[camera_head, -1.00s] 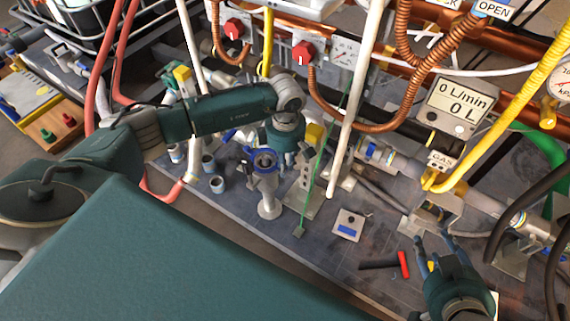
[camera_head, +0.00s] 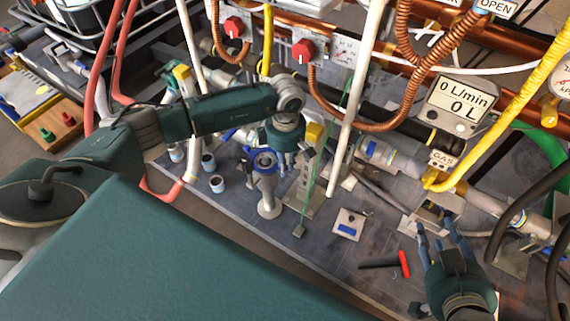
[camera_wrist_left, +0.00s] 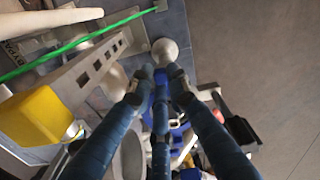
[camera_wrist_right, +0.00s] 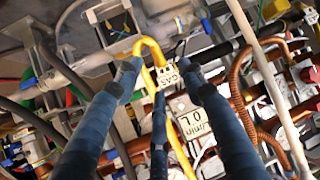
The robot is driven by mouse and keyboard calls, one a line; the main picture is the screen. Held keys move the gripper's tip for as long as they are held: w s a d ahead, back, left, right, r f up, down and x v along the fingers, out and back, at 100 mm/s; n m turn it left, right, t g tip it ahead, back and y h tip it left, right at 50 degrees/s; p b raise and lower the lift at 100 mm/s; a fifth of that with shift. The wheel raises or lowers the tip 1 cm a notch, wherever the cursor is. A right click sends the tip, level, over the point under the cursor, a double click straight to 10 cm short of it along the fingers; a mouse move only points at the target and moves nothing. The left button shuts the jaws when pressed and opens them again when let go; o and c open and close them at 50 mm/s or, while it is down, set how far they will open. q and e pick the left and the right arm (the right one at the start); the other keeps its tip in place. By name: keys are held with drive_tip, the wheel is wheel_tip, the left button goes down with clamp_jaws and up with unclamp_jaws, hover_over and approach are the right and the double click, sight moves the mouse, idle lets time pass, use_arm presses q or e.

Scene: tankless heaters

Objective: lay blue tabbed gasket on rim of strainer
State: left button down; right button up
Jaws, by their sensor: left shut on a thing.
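The strainer (camera_head: 267,190) stands upright on a round foot on the grey deck, in the middle of the head view. A blue ring, which looks like the tabbed gasket (camera_head: 263,160), shows at its top. I cannot tell whether it lies flat on the rim. My left gripper (camera_head: 284,167) is just right of the strainer's top, fingers pointing down and shut on what appears to be the gasket. In the left wrist view the fingers (camera_wrist_left: 161,80) hide most of what they hold. My right gripper (camera_head: 438,232) is open and empty at the lower right; its fingers are spread in the right wrist view (camera_wrist_right: 159,72).
A slotted upright bracket (camera_head: 306,185) and a green line (camera_head: 318,165) stand close to the right of the left gripper. Grey cups (camera_head: 217,184) stand left. A red-handled tool (camera_head: 403,264) lies near the right gripper.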

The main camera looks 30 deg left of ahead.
use_arm(q)
drive_tip(key=shift+f, duration=0.2)
use_arm(e)
drive_tip(key=shift+w+a+r+t, duration=0.2)
drive_tip(key=shift+w+r+t, duration=0.25)
drive_tip(key=shift+r, duration=0.2)
use_arm(q)
drive_tip(key=c, duration=1.6)
unclamp_jaws()
use_arm(e)
drive_tip(key=shift+w+r, duration=0.2)
use_arm(q)
drive_tip(key=shift+r, duration=0.3)
wheel_tip(320, 180, up, 11)
drive_tip(key=shift+r, duration=0.2)
use_arm(e)
drive_tip(key=shift+s+f, duration=0.1)
